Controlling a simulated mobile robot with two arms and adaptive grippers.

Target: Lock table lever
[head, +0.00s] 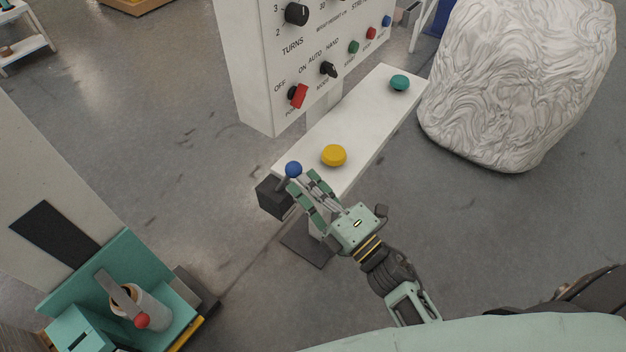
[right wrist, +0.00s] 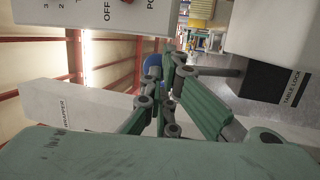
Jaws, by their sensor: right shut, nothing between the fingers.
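The table lock lever has a blue ball knob (head: 293,169) on a short grey rod, mounted on a black box (head: 272,197) at the near-left end of the white control table. In the right wrist view the black box (right wrist: 268,82) carries the label "TABLE LOCK". The grey rod (right wrist: 220,71) runs sideways there, and the blue knob (right wrist: 151,64) is partly hidden behind my fingers. My right gripper (head: 302,178) is shut and empty, with its fingertips close beside the knob; I cannot tell whether they touch it. My left gripper is not in view.
The white table (head: 368,117) bears a yellow button (head: 333,155) and a teal button (head: 399,82). A white control panel (head: 252,60) with knobs stands behind it. A wrapped bale (head: 515,80) is at right, and a teal machine (head: 120,265) is at lower left.

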